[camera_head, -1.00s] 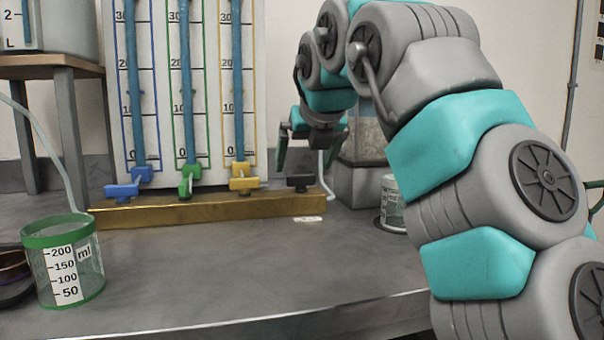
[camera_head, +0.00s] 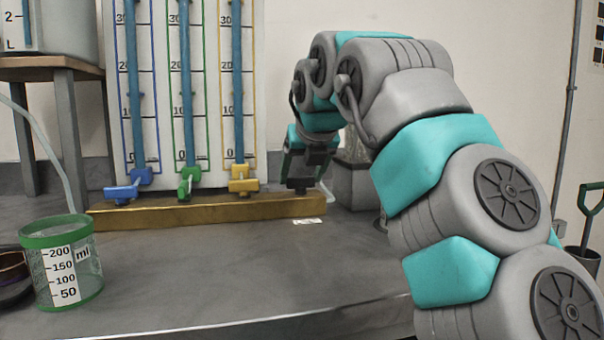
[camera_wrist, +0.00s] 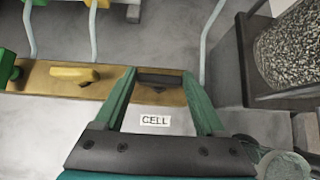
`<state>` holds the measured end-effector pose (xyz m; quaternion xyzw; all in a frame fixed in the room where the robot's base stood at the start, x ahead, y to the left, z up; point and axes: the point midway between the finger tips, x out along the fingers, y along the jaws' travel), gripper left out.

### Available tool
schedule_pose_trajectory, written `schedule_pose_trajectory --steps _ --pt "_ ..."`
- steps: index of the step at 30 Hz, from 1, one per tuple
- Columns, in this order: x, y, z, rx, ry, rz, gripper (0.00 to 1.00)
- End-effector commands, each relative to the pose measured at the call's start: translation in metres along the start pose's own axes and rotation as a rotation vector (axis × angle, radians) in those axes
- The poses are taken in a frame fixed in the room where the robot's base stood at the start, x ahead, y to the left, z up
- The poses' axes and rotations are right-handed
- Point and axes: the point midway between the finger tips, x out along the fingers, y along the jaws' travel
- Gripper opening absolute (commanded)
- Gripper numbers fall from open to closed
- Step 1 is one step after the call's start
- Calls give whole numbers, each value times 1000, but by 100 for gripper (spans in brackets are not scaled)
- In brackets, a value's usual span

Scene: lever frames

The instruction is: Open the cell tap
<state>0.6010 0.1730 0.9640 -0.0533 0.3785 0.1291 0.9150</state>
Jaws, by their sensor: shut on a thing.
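The cell tap is a black handle (camera_wrist: 160,79) at the right end of the brass bar (camera_head: 215,211). The white CELL label (camera_wrist: 156,120) lies on the bench in front of it; in the head view the label is too small to read. My gripper (camera_head: 302,172) reaches down over the tap. In the wrist view its green fingers (camera_wrist: 160,76) sit at the two ends of the black handle, shut on it. The handle lies along the bar, crosswise in the wrist view. In the head view my gripper hides most of the tap.
Blue (camera_head: 128,186), green (camera_head: 188,183) and yellow (camera_head: 243,181) taps stand left on the bar, below the scaled tubes. A green-rimmed beaker (camera_head: 65,265) stands front left. A grey block with a granular-filled container (camera_wrist: 295,50) is close right.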

Motion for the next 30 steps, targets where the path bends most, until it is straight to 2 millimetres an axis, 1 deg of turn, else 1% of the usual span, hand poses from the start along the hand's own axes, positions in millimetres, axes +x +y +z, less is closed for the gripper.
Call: schedule_pose_trajectory --steps 1,8,9,20,30 --pt "0 0 0 0 0 0 44" --pt "0 0 0 0 0 0 18" --pt "0 0 0 0 0 0 17" --pt "-1 -1 1 -15 0 15 17" --pt "-3 -1 2 -65 0 66 17"
